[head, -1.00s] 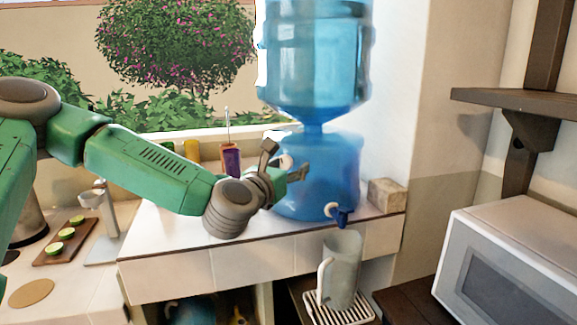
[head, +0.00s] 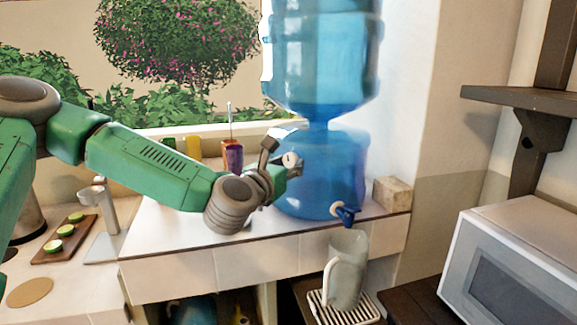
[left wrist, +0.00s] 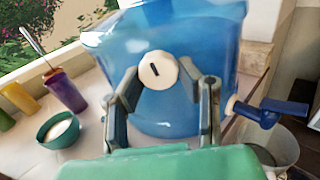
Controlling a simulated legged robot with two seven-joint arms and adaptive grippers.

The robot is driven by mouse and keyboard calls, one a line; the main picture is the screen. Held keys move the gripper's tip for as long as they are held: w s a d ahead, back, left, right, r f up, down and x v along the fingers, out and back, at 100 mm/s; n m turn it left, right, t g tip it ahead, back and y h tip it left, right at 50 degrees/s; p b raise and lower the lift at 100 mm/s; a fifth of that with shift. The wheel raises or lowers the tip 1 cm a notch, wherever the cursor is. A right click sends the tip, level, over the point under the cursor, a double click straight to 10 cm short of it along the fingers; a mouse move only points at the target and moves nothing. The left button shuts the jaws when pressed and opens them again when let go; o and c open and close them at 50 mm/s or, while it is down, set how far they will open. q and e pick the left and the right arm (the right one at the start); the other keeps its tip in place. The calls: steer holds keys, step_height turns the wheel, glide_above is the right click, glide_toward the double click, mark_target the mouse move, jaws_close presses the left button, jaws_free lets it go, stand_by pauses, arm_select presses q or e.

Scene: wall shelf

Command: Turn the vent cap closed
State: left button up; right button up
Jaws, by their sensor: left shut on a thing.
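The vent cap (head: 291,159) is a small, round, off-white knob on the side of the blue dispenser base (head: 330,180). In the left wrist view the cap (left wrist: 158,70) faces me, and its short dark slot stands near upright, slightly tilted. My left gripper (head: 284,158) is at the cap, with one finger on each side of it. In the left wrist view the gripper (left wrist: 160,73) is shut on the cap; the exact finger contact is hard to see. My right gripper is not in view.
A clear blue bottle (head: 320,60) stands on the dispenser. Its blue tap (head: 346,214) is above a pale mug (head: 345,270). A purple cup (left wrist: 65,90) and a teal bowl (left wrist: 58,130) stand left of the dispenser. A stone block (head: 392,194) is at the right.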

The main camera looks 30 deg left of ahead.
arm_select(q)
steer(key=shift+m+b, duration=0.45)
steer(key=shift+m, duration=0.45)
steer(key=shift+m+b, duration=0.35)
steer(key=shift+m, duration=0.55)
steer(key=m, duration=0.3)
steer(key=shift+a+m+b, duration=0.1)
steer(key=shift+m+b, duration=0.2)
steer(key=shift+b, duration=0.1)
steer(key=m, duration=0.3)
steer(key=shift+s+m, duration=0.1)
steer(key=shift+m, duration=0.3)
steer(key=m, duration=0.5)
steer(key=shift+m+t+h, duration=0.3)
steer(key=shift+m, duration=0.1)
steer(key=m, duration=0.3)
steer(key=shift+s+f+m, duration=0.1)
steer(key=shift+m, duration=0.2)
steer(key=shift+s+m+h, duration=0.1)
steer(key=shift+m+h, duration=0.2)
steer(key=shift+m, duration=0.8)
